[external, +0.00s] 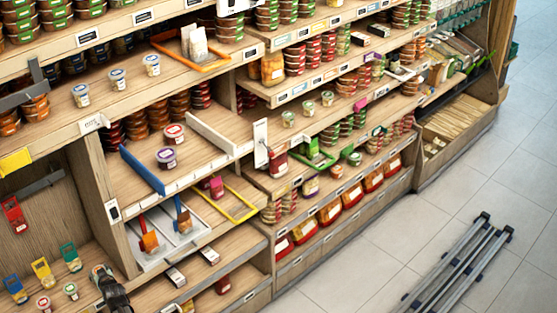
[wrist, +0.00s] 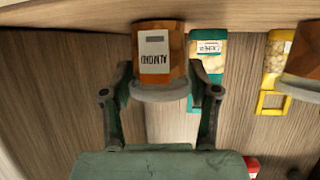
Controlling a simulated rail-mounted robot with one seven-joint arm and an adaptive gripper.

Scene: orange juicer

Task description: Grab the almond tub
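The almond tub (wrist: 160,55) has an orange-brown body and a white label reading ALMOND. It appears upside down in the wrist view, its pale lid toward me. My gripper (wrist: 160,82) has one finger on each side of the tub, close against it. Any gap at the fingertips is too small to make out, so I cannot tell whether they press on it. The tub's base overlaps the wooden band at the top of the picture. In the external view my gripper (external: 104,277) is at the lower left, low by the shelf; the tub is mostly hidden there.
A teal scoop holder (wrist: 208,55) and a yellow one (wrist: 274,75) are beside the tub. Another brown tub (wrist: 302,55) is at the right edge. Small tubs (external: 71,291) stand left of my gripper. A wooden upright (external: 105,200) rises behind it.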

